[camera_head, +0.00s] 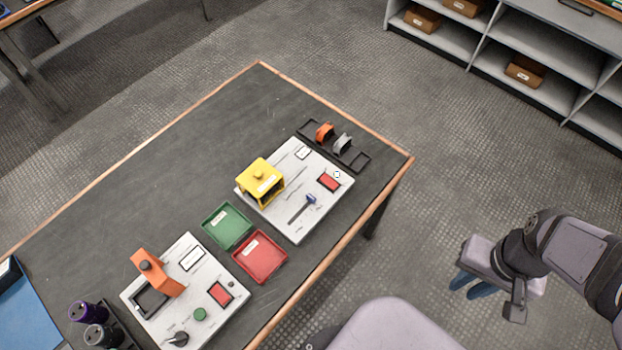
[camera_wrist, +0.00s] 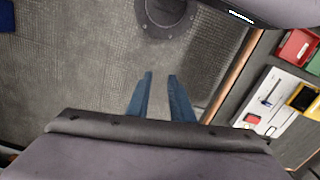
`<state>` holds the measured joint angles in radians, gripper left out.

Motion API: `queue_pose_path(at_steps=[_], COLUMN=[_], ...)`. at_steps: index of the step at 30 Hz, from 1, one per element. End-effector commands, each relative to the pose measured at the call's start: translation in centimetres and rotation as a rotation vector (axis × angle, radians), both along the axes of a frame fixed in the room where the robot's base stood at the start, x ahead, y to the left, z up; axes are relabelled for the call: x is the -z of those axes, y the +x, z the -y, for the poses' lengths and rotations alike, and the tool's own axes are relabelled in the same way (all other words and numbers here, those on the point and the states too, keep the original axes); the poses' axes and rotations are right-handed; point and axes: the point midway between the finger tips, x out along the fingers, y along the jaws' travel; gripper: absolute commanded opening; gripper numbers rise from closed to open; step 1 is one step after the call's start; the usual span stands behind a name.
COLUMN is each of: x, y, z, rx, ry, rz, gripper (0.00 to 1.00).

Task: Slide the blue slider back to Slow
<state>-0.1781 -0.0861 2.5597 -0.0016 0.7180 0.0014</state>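The blue slider (camera_head: 311,199) sits at the upper right end of a dark diagonal slot on the white panel (camera_head: 300,230) that carries the yellow cover (camera_head: 262,182). The slider also shows small in the wrist view (camera_wrist: 265,102). The labels by the slot are too small to read. My gripper (camera_head: 472,292) is off the table to the right, well apart from the panel and over the floor. In the wrist view its two blue fingers (camera_wrist: 161,78) stand apart with nothing between them.
A green tray (camera_head: 227,226) and a red tray (camera_head: 260,257) lie left of the panel. A second white panel (camera_head: 150,325) has an orange cover (camera_head: 158,272). A black rack (camera_head: 358,160) stands behind the first panel. The wooden table edge (camera_head: 330,268) lies between my gripper and the panel.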

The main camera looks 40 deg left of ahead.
Motion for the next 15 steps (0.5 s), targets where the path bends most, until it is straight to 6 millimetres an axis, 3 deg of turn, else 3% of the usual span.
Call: queue_pose_path(at_steps=[6, 11, 15], x=[3.7, 6.3, 9.0], y=[-4.4, -4.9, -4.8], z=[-5.0, -10.3, -16.4], rx=[-0.311, -0.539, -0.718], ry=[-0.063, -0.112, -0.137], rz=[-0.182, -0.231, -0.228], gripper=[0.20, 0.20, 0.20])
